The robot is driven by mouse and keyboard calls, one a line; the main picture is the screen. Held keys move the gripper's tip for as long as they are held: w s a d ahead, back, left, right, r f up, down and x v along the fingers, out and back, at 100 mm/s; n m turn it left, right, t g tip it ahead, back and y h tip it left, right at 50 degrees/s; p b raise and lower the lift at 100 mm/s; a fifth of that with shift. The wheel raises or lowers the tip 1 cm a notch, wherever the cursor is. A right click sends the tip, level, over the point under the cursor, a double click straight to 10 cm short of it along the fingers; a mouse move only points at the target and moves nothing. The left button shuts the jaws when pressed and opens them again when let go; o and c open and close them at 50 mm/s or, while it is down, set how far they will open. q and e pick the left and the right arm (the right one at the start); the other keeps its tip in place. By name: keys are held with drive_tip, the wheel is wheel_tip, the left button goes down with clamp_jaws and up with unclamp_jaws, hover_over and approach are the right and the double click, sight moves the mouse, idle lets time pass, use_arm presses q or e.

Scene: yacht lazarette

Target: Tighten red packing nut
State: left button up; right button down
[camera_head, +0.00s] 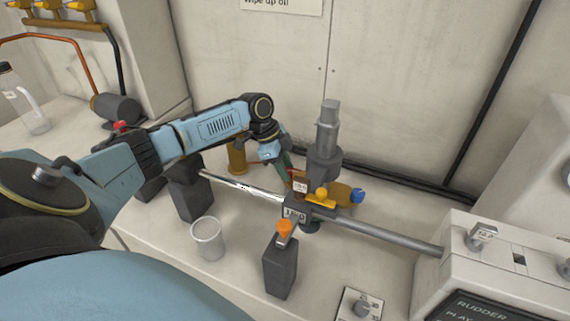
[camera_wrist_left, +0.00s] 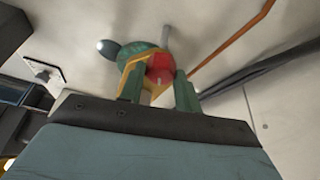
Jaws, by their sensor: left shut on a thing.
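My left gripper (camera_head: 289,170) reaches in from the left to the fitting on the rod. In the left wrist view its two green fingers (camera_wrist_left: 159,90) stand on either side of the red packing nut (camera_wrist_left: 160,68), shut on it. A yellow body and a round green part show around and behind the nut. In the head view the gripper and a small white tag hide most of the nut. The steel rod (camera_head: 380,236) runs through the grey fitting (camera_head: 323,150). My right gripper is not in view.
A white rudder console (camera_head: 510,262) is at the right, a wall close behind.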

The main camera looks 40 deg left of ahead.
use_arm(q)
drive_tip(key=shift+w+m+g, duration=0.1)
drive_tip(key=shift+m+g, duration=0.4)
drive_tip(key=shift+m, duration=0.7)
drive_tip(key=shift+m+h+b, duration=0.3)
drive_tip(key=shift+m+b, duration=0.15)
drive_tip(key=shift+m, duration=0.15)
drive_tip(key=shift+m+g, duration=0.4)
drive_tip(key=shift+m, duration=0.1)
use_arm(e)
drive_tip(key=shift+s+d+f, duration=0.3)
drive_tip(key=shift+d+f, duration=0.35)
use_arm(q)
drive_tip(key=shift+m, duration=0.3)
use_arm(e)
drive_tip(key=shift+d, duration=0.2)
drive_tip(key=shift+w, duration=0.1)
use_arm(q)
drive_tip(key=o, duration=1)
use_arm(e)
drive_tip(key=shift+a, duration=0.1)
